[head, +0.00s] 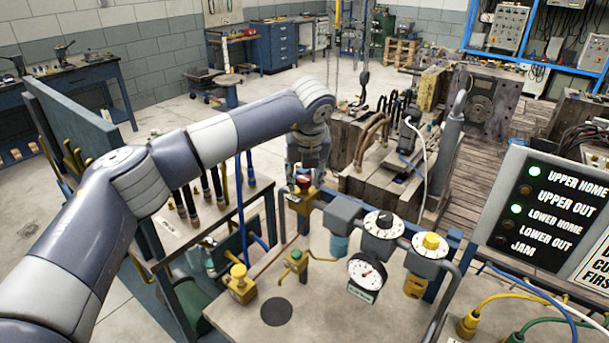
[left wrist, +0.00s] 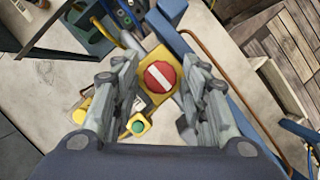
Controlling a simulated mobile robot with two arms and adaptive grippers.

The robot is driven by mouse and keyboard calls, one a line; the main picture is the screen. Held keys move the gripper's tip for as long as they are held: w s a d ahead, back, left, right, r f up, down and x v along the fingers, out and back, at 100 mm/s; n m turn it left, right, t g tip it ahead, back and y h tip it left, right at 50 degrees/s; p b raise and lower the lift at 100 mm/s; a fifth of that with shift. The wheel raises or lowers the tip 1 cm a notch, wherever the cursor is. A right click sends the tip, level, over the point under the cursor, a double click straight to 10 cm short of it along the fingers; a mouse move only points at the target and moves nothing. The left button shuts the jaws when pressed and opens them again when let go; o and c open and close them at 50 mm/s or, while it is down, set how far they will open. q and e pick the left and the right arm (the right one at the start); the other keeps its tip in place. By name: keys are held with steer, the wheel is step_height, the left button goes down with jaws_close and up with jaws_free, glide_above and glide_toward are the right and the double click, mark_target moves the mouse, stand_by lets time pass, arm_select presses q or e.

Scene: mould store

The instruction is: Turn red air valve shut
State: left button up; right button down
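The red air valve (head: 303,182) is a round red knob on a yellow body, on the pipework at the middle of the head view. In the left wrist view the red knob (left wrist: 153,80) carries a white bar slanting from upper left to lower right. My left gripper (head: 306,172) points down just above it. In the left wrist view the left gripper (left wrist: 160,72) is open, with one finger on each side of the knob and visible gaps. I cannot tell how far the fingertips are above it. My right gripper is not in view.
Yellow valves (head: 240,283) stand on the bench left of centre. A pressure gauge (head: 366,272) and regulators with dials (head: 382,224) are to the right. A blue rail (left wrist: 215,75) runs close beside the gripper. An indicator panel (head: 541,212) stands at far right.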

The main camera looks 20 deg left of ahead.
arm_select(q)
steer(key=c, duration=0.6)
steer(key=shift+o, duration=0.2)
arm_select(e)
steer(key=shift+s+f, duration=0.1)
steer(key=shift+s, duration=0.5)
